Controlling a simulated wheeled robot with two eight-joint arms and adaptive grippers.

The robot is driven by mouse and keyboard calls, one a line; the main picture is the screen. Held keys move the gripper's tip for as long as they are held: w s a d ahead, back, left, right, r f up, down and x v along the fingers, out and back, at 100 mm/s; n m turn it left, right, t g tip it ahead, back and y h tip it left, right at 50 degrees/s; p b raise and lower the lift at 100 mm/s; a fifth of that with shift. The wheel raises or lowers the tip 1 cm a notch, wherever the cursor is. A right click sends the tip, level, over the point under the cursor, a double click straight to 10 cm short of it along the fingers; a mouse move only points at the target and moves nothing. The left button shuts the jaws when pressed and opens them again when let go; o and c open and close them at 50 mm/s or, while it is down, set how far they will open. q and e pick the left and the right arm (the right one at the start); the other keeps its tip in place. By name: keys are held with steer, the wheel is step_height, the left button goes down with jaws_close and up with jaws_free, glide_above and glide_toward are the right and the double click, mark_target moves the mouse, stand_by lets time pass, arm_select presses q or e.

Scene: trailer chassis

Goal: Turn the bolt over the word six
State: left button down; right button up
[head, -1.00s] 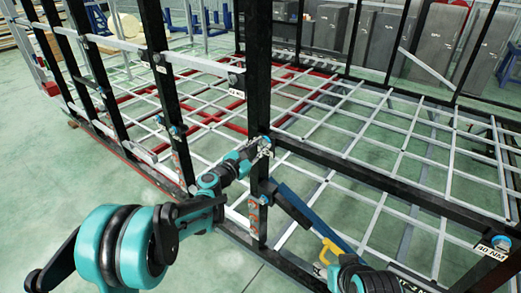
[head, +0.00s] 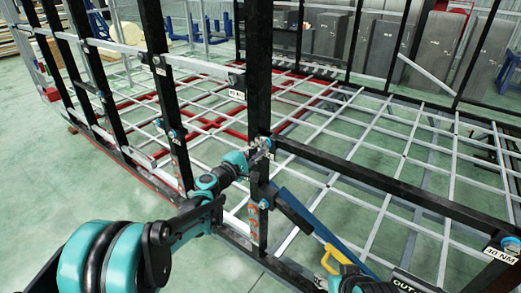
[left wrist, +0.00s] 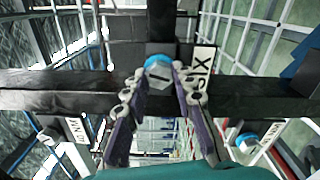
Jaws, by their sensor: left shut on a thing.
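The bolt (left wrist: 159,72) has a blue collar and a grey head and sits on a dark beam crossing. A white label reading SIX (left wrist: 204,68), turned sideways, is just right of it in the left wrist view. My left gripper (left wrist: 161,76) is shut on the bolt, one finger on each side of its head. In the head view my left gripper (head: 263,146) is at the black post, and the bolt is mostly hidden there. My right arm shows only partly at the bottom right; its fingers cannot be made out.
The black post (head: 258,60) and long black beam (head: 400,190) belong to the trailer frame. Other labelled bolts sit nearby, one by a 40 NM label (head: 500,255). Green floor lies left.

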arm_select(q)
steer(key=m, duration=0.4)
steer(key=shift+s+f+b, duration=0.1)
steer(key=shift+s+b, duration=0.05)
steer(key=shift+b, duration=0.15)
steer(key=m, duration=0.3)
steer(key=shift+m, duration=0.3)
steer(key=m+b, duration=0.1)
steer(key=m, duration=0.2)
steer(key=shift+m, duration=0.3)
steer(key=m, duration=0.3)
steer(key=shift+m, duration=0.3)
steer(key=m, duration=0.6)
steer(key=shift+b, duration=0.3)
steer(key=m, duration=0.5)
steer(key=shift+d+m, duration=0.1)
steer(key=shift+m, duration=0.3)
